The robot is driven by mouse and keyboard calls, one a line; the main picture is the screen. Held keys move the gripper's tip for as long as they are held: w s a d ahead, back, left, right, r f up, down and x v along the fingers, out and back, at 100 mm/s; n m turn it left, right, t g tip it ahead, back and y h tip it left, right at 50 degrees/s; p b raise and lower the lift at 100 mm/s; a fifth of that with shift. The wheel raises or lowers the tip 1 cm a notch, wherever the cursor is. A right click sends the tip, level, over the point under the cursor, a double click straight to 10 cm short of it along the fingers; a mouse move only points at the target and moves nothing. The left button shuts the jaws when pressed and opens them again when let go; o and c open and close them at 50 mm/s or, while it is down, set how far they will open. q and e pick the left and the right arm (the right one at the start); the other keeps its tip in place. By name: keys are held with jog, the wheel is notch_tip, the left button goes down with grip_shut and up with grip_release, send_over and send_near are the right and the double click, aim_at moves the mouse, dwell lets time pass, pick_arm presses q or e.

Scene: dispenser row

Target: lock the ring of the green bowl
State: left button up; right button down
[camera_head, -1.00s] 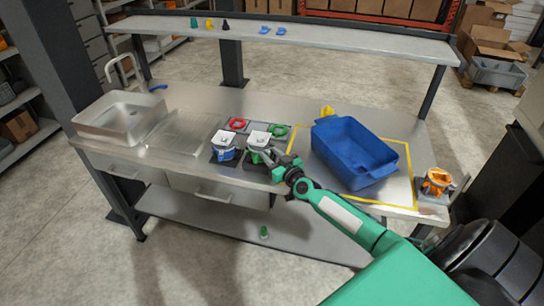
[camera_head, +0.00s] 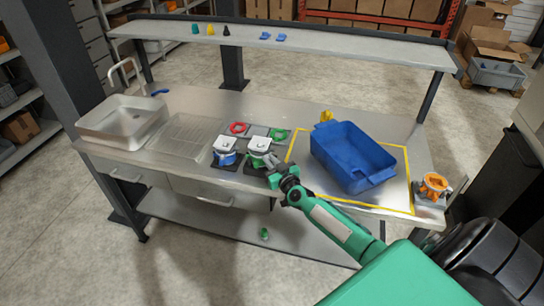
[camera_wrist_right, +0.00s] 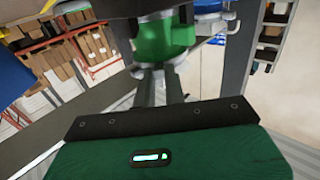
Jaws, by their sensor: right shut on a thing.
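The green bowl (camera_head: 260,146) stands on a dark base near the bench's front edge, with a white top part on it. Its green body (camera_wrist_right: 165,42) fills the upper middle of the right wrist view. My right gripper (camera_head: 273,163) is at the bowl's front right side. In the right wrist view its grey fingers (camera_wrist_right: 159,84) are shut at the green bowl's lower edge, on what looks like its ring. The exact grip is small and partly hidden. My left gripper is not in view.
A similar blue bowl (camera_head: 225,150) stands just left of the green one. Red (camera_head: 238,128) and green rings (camera_head: 279,134) lie behind. A large blue bin (camera_head: 352,158) is on the right, inside yellow tape. An orange piece (camera_head: 434,185) stands at the right end.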

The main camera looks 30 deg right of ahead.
jog(key=shift+w+a+r+m+g+h+p, duration=0.15)
jog(key=shift+a+m+h+p, duration=0.4)
jog(key=shift+h+p, duration=0.65)
jog(key=shift+a+r+m+g+h+p, duration=0.15)
jog(key=shift+a+m+h+p, duration=0.4)
jog(key=shift+p, duration=1.15)
jog(key=shift+w+a+f+m+g+h+p, duration=0.1)
jog(key=shift+m+g+h+p, duration=0.05)
jog(key=shift+m+h+p, duration=0.25)
jog(key=shift+w+a+f+m+g+h+p, duration=0.1)
jog(key=shift+m+g+h+p, duration=0.15)
jog(key=shift+h, duration=0.2)
jog(key=shift+w+a+f+m+g+h, duration=0.1)
jog(key=shift+a+m+g+h, duration=0.25)
jog(key=shift+m+h, duration=0.45)
jog(key=shift+w+a+m+g+h, duration=0.3)
jog(key=shift+m+g+h, duration=0.25)
jog(key=shift+h, duration=0.35)
jog(key=shift+w+a+m+g+h, duration=0.2)
jog(key=shift+a+m+g+h, duration=0.25)
jog(key=shift+h, duration=0.45)
jog(key=shift+d, duration=0.1)
jog(key=c, duration=1.4)
grip_release()
jog(key=shift+c, duration=0.2)
